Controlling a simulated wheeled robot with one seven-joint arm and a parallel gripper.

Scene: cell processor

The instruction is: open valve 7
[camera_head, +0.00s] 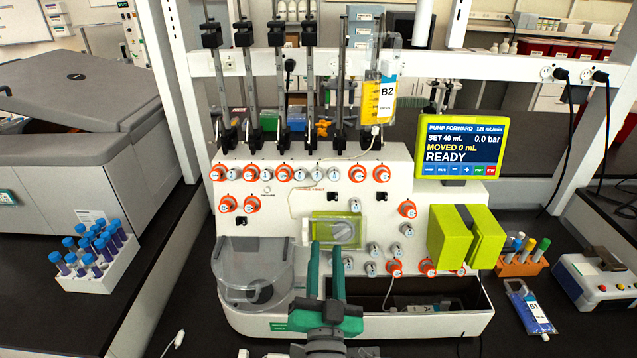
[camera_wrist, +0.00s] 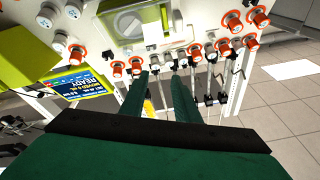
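The cell processor (camera_head: 395,215) is a white panel with several valve knobs, many with orange rings. A row of orange-ringed valves (camera_head: 250,174) and white knobs crosses its upper part. More valves, such as one at the right (camera_head: 407,209), sit lower. The number labels are too small to read, so I cannot tell which knob is valve 7. My gripper (camera_head: 326,246) has two green fingers, apart and empty, in front of the panel below its middle. In the wrist view my gripper (camera_wrist: 161,74) shows a clear gap, with orange-ringed valves (camera_wrist: 196,52) beyond the tips.
A yellow-green window (camera_head: 322,218) with a round grey dial is just above the fingers. A clear round chamber (camera_head: 254,275) is left of them. A yellow-green block (camera_head: 445,238) stands out at the right, below the READY screen (camera_head: 461,146). Bag B2 (camera_head: 387,90) hangs above.

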